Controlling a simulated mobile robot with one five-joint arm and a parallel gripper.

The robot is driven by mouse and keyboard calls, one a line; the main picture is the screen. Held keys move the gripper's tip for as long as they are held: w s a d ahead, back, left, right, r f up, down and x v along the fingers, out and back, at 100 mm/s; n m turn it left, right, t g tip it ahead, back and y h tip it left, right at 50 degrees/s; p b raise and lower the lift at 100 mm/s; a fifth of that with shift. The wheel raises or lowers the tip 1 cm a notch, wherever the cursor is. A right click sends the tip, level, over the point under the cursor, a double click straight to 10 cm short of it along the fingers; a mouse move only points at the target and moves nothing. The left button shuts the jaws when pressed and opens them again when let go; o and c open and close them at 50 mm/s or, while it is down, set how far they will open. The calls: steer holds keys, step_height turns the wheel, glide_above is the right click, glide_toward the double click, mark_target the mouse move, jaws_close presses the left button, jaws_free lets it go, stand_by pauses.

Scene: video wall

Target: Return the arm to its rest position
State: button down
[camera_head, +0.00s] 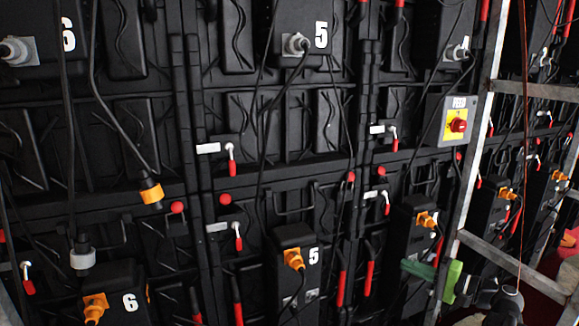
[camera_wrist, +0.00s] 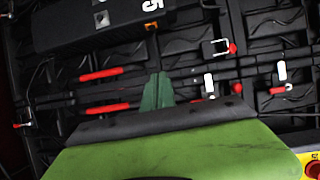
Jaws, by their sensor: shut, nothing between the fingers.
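My gripper (camera_head: 408,268) shows at the lower right of the head view, its dark green fingers pointing left in front of the black panel wall. My green and dark arm (camera_head: 480,300) reaches up from the bottom right corner. In the wrist view the green fingers (camera_wrist: 157,92) are together at the centre, with nothing between them. The wrist view looks at the wall turned sideways, with a black box marked 5 (camera_wrist: 95,22) at its top left.
A yellow and grey box with a red button (camera_head: 457,123) sits above my gripper. A metal frame post (camera_head: 467,190) stands close by on the right. An orange-ended cable plug (camera_head: 151,193) and a grey-white plug (camera_head: 83,258) hang at the left. Red-handled latches (camera_head: 237,238) dot the wall.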

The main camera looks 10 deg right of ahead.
steer(key=w+a+f+n+g, duration=0.25)
steer(key=a+f+g, duration=0.2)
steer(key=a, duration=0.95)
steer(key=w+a+f+n+g, duration=0.1)
steer(key=a+f+n+g, duration=0.4)
steer(key=a, duration=0.9)
steer(key=s+a+f+n+g+h, duration=0.1)
steer(key=s+a+f+g+h, duration=0.1)
steer(key=s+a+f+h, duration=0.3)
steer(key=s+a+f+n+g+h, duration=0.2)
steer(key=f, duration=0.4)
steer(key=d+r+h+p, duration=0.1)
steer(key=d+h+p, duration=0.25)
steer(key=d, duration=0.45)
step_height(320, 180, up, 27)
steer(key=p, duration=2.6)
steer(key=shift+s+r, duration=0.2)
steer(key=shift+m+h, duration=0.25)
